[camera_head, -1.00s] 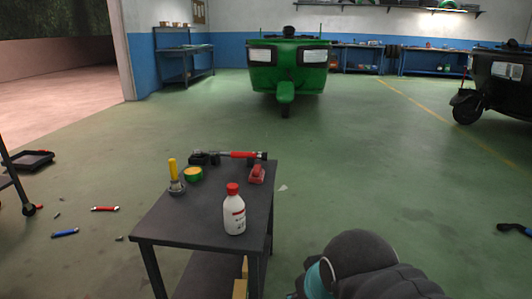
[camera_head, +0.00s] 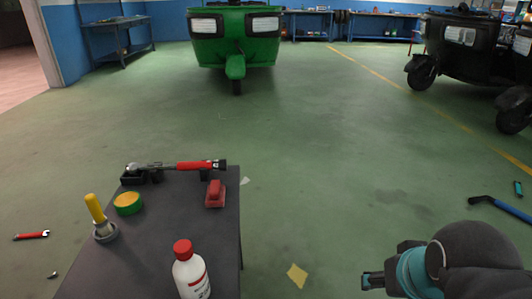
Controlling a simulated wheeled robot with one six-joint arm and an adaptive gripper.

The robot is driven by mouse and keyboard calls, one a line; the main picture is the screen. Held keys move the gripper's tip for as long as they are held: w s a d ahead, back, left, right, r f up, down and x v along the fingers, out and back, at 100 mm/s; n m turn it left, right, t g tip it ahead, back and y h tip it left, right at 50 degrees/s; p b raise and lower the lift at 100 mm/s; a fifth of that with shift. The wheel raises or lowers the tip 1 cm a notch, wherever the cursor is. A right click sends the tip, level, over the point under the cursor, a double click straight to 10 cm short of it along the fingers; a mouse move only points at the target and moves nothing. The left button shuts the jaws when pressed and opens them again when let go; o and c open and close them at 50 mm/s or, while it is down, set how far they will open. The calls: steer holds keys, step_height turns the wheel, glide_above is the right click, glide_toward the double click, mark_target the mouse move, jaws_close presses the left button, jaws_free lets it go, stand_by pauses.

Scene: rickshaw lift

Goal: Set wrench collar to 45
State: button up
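The wrench (camera_head: 180,166) has a red grip and a dark shaft. It lies crosswise at the far end of the dark table, resting on black holders. Its collar and any scale marks are too small to read. My gripper (camera_head: 372,281) is at the lower right, right of the table and apart from the wrench, over the floor. No object shows in it, and its finger gap is too small to make out.
On the table (camera_head: 150,245) are a white bottle with red cap (camera_head: 190,272), a yellow-handled tool (camera_head: 99,216), a green-yellow tin (camera_head: 128,204) and a red block (camera_head: 215,194). A green rickshaw (camera_head: 236,40) stands behind.

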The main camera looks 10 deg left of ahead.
steer(key=w+a+r+n+g+y+b, duration=0.1)
steer(key=w+a+n+g+y, duration=0.15)
steer(key=w+a, duration=0.5)
steer(key=w+a+r+n+g+y+b, duration=0.1)
steer(key=w+a+n+y, duration=0.25)
steer(key=w, duration=0.65)
steer(key=w+a+r+n+g+y+b, duration=0.1)
steer(key=w+a+n+g+y, duration=0.15)
steer(key=w+a, duration=0.45)
steer(key=n+g+y+b, duration=0.2)
steer(key=n+g+y, duration=0.2)
steer(key=n+y, duration=0.55)
glide_toward(223, 165)
steer(key=shift+n+h, duration=0.3)
steer(key=shift+n, duration=0.2)
steer(key=x, duration=0.3)
steer(key=w+x, duration=0.1)
steer(key=x, duration=0.6)
steer(key=shift+w+a+f, duration=0.3)
steer(key=shift+f, duration=0.05)
steer(key=c, duration=1.2)
